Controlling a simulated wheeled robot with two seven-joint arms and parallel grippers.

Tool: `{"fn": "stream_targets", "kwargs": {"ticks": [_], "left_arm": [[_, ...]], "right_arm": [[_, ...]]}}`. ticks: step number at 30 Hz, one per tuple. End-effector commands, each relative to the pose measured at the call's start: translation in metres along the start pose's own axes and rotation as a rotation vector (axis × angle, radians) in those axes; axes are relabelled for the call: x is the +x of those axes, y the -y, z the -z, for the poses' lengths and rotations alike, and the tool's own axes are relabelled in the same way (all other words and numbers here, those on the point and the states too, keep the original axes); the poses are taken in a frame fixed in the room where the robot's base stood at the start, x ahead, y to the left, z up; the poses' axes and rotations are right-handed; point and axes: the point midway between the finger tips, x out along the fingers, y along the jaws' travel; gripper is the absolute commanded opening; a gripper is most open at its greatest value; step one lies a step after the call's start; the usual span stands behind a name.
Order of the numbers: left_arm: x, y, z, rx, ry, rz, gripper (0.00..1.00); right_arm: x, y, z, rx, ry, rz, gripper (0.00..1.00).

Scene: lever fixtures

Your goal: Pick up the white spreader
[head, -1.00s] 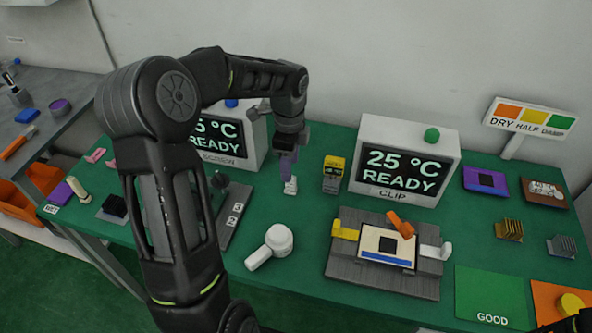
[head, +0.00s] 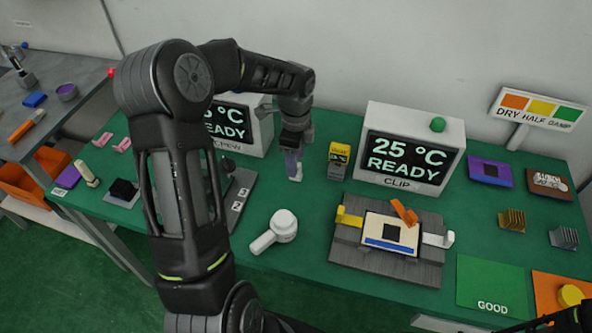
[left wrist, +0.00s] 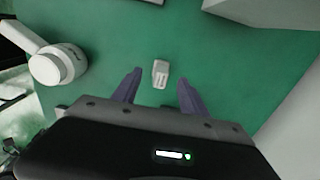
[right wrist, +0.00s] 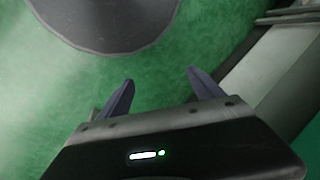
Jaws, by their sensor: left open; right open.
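The white spreader (head: 298,183), a small white piece, stands on the green table left of the yellow box. In the left wrist view the spreader (left wrist: 160,74) lies ahead of and between the two finger lines, with clear gaps on both sides. My left gripper (head: 293,162) is open and points down just over it; its purple-grey fingers partly hide the piece in the head view. The left wrist view shows the open fingers (left wrist: 155,88) empty. My right gripper (right wrist: 160,85) is open and empty over green floor, away from the table top.
A yellow box (head: 338,160) and the CLIP display (head: 408,148) stand to the right. A white round-headed piece (head: 284,225) lies nearer me. A grey fixture (head: 388,268) holds a board. My left arm hides part of the left display (head: 240,130).

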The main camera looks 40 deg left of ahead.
Motion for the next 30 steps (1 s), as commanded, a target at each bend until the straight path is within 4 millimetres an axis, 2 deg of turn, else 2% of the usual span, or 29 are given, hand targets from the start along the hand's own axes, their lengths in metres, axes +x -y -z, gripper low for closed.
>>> {"fn": "stream_targets", "kwargs": {"ticks": [6, 10, 28, 30], "left_arm": [[0.031, 0.0, 0.001, 0.001, 0.0, -0.005, 0.51], [0.043, 0.0, 0.001, 0.001, 0.0, -0.002, 0.51], [0.044, 0.001, 0.001, 0.001, 0.0, 0.0, 0.51], [0.044, 0.001, 0.001, 0.001, 0.0, 0.0, 0.46]], "right_arm": [[-0.01, 0.003, -0.001, 0.002, 0.003, -0.003, 0.76], [-0.011, 0.003, -0.001, 0.003, 0.003, -0.004, 0.76], [-0.01, 0.003, -0.002, 0.003, 0.003, -0.004, 0.76], [-0.01, 0.003, -0.001, 0.003, 0.003, -0.004, 0.76]]}}
